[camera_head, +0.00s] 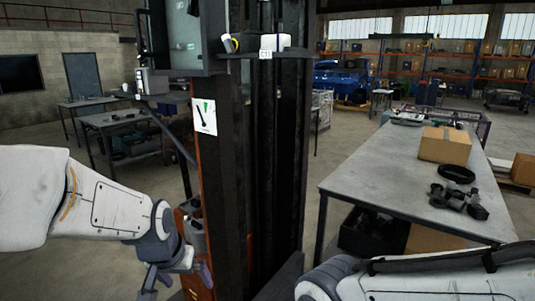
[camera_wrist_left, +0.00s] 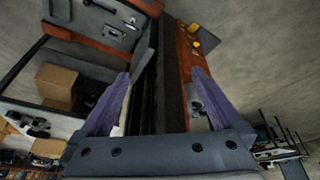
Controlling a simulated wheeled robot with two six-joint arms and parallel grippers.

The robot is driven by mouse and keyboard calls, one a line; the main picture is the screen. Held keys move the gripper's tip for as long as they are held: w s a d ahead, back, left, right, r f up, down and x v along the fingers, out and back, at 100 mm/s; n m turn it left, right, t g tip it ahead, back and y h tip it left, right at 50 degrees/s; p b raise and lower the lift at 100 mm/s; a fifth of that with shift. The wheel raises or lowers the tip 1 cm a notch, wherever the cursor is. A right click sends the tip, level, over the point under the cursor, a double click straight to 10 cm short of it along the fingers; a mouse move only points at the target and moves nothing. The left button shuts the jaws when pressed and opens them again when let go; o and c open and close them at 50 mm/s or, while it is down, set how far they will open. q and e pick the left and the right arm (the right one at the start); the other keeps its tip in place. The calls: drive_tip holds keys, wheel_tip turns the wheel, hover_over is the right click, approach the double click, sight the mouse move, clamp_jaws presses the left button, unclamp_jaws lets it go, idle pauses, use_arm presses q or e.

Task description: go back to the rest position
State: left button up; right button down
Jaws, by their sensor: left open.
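My left arm (camera_head: 90,205) comes in from the left in the head view. Its gripper (camera_head: 177,278) hangs low, in front of the foot of a dark upright post, with nothing between its fingers. In the left wrist view the same gripper (camera_wrist_left: 162,78) shows two purple fingers spread wide and empty. The dark post lies behind the gap, and I cannot tell how far off it is. My right arm (camera_head: 420,280) shows at the lower right of the head view. Its gripper is out of the picture.
The tall dark post (camera_head: 275,150) stands close in the middle. A grey workbench (camera_head: 385,185) at the right bears a cardboard box (camera_head: 445,146) and dark parts (camera_head: 459,200). Smaller benches (camera_head: 125,120) stand at the left. Open floor (camera_head: 60,275) lies below my left arm.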

use_arm(q)
drive_tip(key=s+a+f+g, duration=0.1)
drive_tip(key=s+f+g, duration=0.1)
drive_tip(key=s+f, duration=0.5)
drive_tip(key=s+d+r+m+g+b, duration=0.1)
drive_tip(key=s+d+m+b, duration=0.4)
drive_tip(key=s+d, duration=0.8)
drive_tip(key=shift+s+d+r+m+g, duration=0.2)
drive_tip(key=shift+s+m+g, duration=0.35)
drive_tip(key=shift+m, duration=0.45)
